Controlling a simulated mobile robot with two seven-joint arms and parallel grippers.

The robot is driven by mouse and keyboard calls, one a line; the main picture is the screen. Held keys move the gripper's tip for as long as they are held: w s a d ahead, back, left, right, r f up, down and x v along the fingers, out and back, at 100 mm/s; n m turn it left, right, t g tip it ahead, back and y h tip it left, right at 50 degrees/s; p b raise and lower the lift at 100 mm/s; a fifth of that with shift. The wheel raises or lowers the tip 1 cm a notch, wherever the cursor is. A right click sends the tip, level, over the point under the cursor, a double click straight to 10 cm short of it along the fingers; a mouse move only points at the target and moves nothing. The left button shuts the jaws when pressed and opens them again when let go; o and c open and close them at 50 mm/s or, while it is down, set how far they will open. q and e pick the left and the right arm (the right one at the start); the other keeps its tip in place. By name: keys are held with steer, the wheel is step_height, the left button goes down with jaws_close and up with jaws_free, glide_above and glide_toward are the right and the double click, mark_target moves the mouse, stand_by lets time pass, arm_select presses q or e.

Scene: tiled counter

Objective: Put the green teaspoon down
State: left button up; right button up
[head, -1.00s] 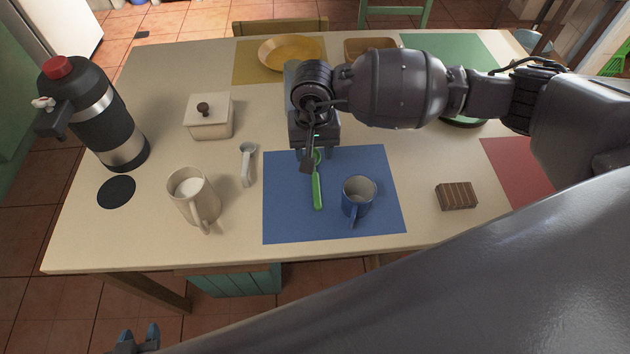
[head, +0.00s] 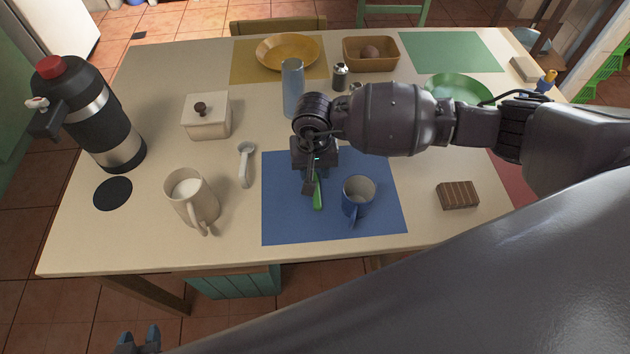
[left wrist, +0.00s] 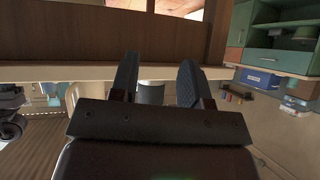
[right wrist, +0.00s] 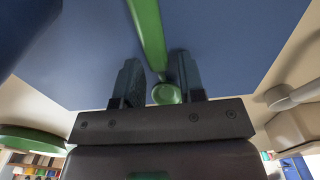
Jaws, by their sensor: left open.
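The green teaspoon (head: 318,196) lies on the blue mat (head: 285,222), left of the blue mug (head: 358,196). My right gripper (head: 312,182) is low over the spoon and hides its bowl end in the head view. In the right wrist view the spoon (right wrist: 149,35) runs between the two fingers (right wrist: 158,85), with its bowl near the gripper. The fingers stand apart, with gaps beside the spoon. My left gripper (head: 138,340) is at the lower left, below the table's front edge. It is open and empty in the left wrist view (left wrist: 158,85).
A grey-white spoon (head: 245,165), a cream mug (head: 191,199) and a lidded box (head: 206,116) stand left of the mat. A bottle (head: 292,88) stands behind my right gripper. A brown striped block (head: 458,195) lies to the right. Bare table lies between mat and block.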

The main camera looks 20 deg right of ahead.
jaws_close()
steer(key=shift+r, duration=0.1)
